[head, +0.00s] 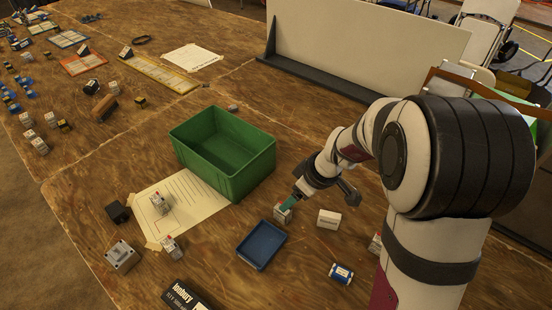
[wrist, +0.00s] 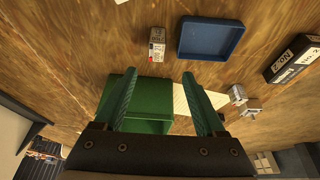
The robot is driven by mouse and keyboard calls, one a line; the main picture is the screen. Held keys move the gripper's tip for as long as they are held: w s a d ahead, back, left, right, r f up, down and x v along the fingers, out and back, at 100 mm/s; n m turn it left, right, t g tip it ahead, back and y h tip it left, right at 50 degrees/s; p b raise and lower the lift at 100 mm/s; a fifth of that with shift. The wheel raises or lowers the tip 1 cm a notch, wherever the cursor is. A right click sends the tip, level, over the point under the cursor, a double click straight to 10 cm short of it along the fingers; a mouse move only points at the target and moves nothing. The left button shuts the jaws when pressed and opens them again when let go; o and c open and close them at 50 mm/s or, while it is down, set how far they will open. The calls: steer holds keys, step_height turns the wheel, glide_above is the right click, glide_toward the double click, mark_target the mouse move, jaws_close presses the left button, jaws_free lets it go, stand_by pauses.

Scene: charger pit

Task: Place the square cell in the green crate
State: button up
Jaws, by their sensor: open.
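A small boxy pale-grey cell with a red mark (head: 283,213), which looks like the square cell, stands on the wooden table beside the blue tray. It also shows in the wrist view (wrist: 157,45), beyond the fingertips. My gripper (head: 289,201) is right by this cell in the head view, its teal fingers partly overlapping it. In the wrist view my gripper (wrist: 159,75) is open, with nothing between its fingers. The green crate (head: 246,184) stands to the upper left of the gripper and looks empty. In the wrist view the crate (wrist: 152,126) lies behind the fingers.
A blue tray (head: 243,256) lies just left of the cell. A white block (head: 329,219) stands to its right, and a blue-and-white cylinder (head: 341,272) lies nearer. Other small cells (head: 160,203) stand on or near a paper sheet (head: 198,203). A pale panel (head: 360,40) stands behind.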

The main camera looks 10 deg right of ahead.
steer(key=x, duration=1.1)
steer(key=shift+w+d+f, duration=0.1)
steer(key=shift+w+d, duration=0.05)
steer(key=shift+d, duration=0.2)
jaws_close()
